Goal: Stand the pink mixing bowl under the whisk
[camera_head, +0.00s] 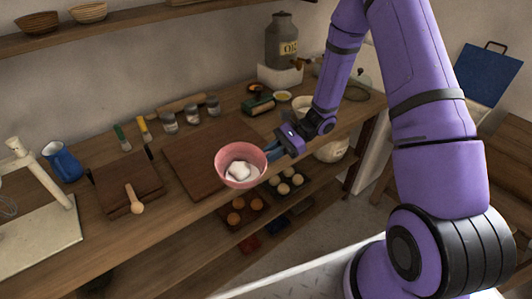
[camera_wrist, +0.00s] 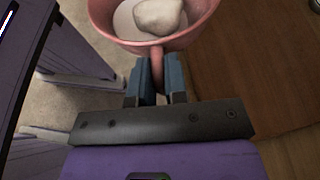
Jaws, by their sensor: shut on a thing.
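The pink mixing bowl (camera_head: 229,157) is in the middle of the head view, with a white lump and white contents inside. My gripper (camera_head: 270,152) is at its right side, shut on the bowl. In the wrist view the fingers (camera_wrist: 158,82) close on a pink tab below the rim of the bowl (camera_wrist: 150,46). The bowl looks held near the counter's front edge, by the brown board; its exact height is hard to tell.
A brown board (camera_head: 190,150) lies behind the bowl. Jars (camera_head: 192,114) line the back. Trays of eggs and brown items (camera_head: 246,208) sit on the shelf below.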

